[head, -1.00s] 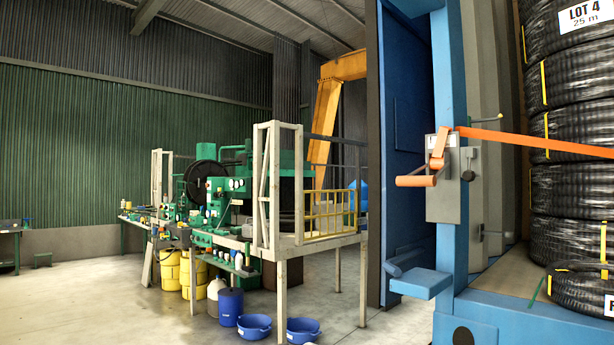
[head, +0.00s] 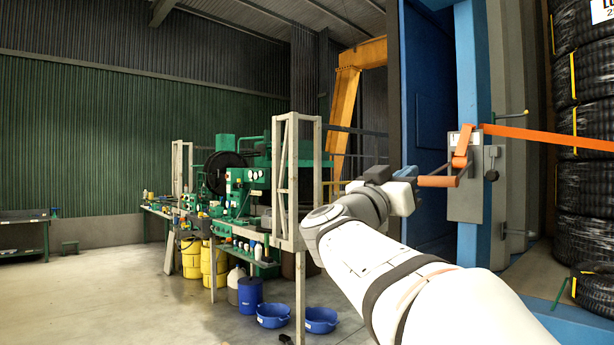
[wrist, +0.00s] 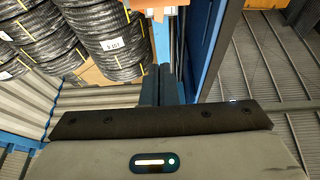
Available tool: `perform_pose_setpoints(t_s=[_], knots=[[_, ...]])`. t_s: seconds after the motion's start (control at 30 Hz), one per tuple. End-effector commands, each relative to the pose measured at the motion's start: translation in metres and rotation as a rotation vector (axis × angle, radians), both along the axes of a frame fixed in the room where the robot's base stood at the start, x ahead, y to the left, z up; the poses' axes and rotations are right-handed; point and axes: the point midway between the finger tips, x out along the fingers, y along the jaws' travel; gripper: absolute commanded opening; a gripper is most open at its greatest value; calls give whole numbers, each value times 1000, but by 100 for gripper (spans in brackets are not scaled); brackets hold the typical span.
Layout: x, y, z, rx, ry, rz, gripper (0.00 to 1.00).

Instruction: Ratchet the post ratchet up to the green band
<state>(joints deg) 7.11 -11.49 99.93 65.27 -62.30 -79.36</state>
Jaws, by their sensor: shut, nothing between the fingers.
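The post ratchet is a grey box (head: 465,198) on a blue post (head: 470,80). It has an orange lever with a thick orange handle (head: 438,181) sticking out to the left. An orange strap (head: 550,136) runs from it to the right. My gripper (head: 408,172) is shut and empty, just left of the handle's end in the head view; I cannot tell whether they touch. In the wrist view its dark fingers (wrist: 162,86) are together, and part of the orange-and-white ratchet (wrist: 155,10) shows beyond them. I cannot make out a green band.
A blue panel (head: 425,130) lies behind my gripper. Green machinery (head: 250,190), a grey-white frame and blue tubs (head: 273,315) stand at left.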

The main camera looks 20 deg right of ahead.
Motion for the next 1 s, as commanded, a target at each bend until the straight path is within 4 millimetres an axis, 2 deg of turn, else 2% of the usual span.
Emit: perform_pose_setpoints(t_s=[0.33, 0.37, 0.4, 0.63, 1.0], knots=[[26, -65, 32, -1, 1, -3, 0], [28, -70, 34, -1, 1, -2, 0], [31, -73, 26, 0, 5, -1, 0], [37, -87, 3, -1, 2, 2, 0], [38, -89, -2, -2, -1, 3, 0]])
